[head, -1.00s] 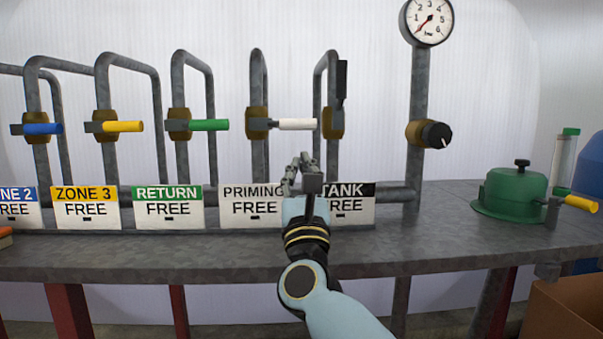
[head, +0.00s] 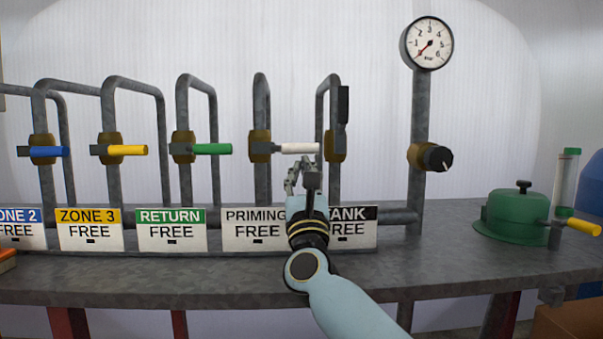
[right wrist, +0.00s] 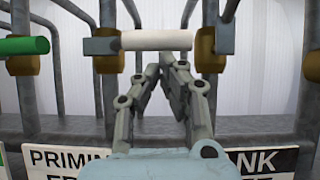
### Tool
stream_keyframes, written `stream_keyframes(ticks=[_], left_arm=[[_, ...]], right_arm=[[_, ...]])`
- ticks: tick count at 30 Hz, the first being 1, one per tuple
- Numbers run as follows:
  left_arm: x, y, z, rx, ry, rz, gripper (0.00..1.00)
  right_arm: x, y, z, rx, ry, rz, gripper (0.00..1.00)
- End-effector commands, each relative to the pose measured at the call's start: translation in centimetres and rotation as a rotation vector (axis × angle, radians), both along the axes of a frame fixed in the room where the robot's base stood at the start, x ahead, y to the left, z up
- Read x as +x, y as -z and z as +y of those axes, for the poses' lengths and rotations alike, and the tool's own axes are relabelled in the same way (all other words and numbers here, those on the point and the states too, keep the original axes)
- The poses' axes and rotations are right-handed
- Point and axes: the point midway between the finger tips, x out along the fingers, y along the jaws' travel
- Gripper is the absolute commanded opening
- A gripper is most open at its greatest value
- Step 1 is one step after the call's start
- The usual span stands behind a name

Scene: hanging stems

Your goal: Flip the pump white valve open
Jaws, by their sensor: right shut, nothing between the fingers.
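The white valve handle (head: 300,148) sticks out level to the right from its brass valve body (head: 260,147) on the pipe above the PRIMING sign (head: 254,230). It also shows in the right wrist view, where the white handle (right wrist: 157,40) lies crosswise just above my fingertips. My right gripper (head: 302,165) is shut and empty, right below the white handle. In the right wrist view my right gripper (right wrist: 167,62) has its fingertips close together under the handle; I cannot tell whether they touch it. My left gripper is out of view.
A black upright handle (head: 343,105) stands just right, above the TANK sign (head: 352,228). A gauge (head: 428,43) and a black knob (head: 436,158) are right. A green pump (head: 513,212) stands on the bench.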

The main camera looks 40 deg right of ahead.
Motion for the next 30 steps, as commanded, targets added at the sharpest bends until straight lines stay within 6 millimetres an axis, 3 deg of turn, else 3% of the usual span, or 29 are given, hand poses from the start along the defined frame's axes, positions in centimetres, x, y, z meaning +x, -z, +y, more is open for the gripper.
stream_keyframes(ticks=[17, 30], left_arm=[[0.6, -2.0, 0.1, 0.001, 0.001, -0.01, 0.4], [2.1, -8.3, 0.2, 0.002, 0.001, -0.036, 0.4]], right_arm=[[-0.3, -1.7, -0.5, -0.122, 0.0, 0.069, 0.0], [-0.6, -5.9, -0.9, -0.446, 0.0, 0.268, 0.0]])
